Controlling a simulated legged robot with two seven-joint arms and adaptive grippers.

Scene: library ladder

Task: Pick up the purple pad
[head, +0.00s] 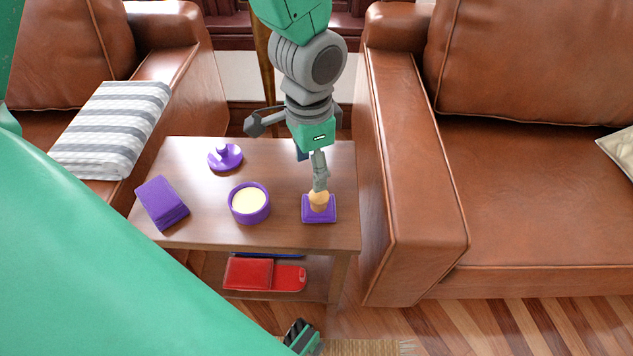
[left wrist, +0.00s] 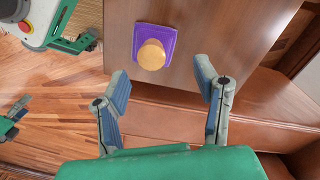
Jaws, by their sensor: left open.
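The purple pad (head: 319,214) is a flat square with a rounded wooden knob on top. It lies near the front right corner of the side table (head: 285,226). My left gripper (head: 313,168) is above and just behind the knob, jaws open and empty. One finger partly overlaps the knob in the head view. In the left wrist view the purple pad (left wrist: 170,37) shows beyond the open left gripper (left wrist: 162,83), with the knob roughly in line with the gap.
On the table are a purple tub (head: 249,216) with cream contents, a purple knobbed lid (head: 225,158) and a purple folded block (head: 162,203). Red items (head: 262,274) lie on the lower shelf. Brown leather armchairs (head: 420,180) flank the table.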

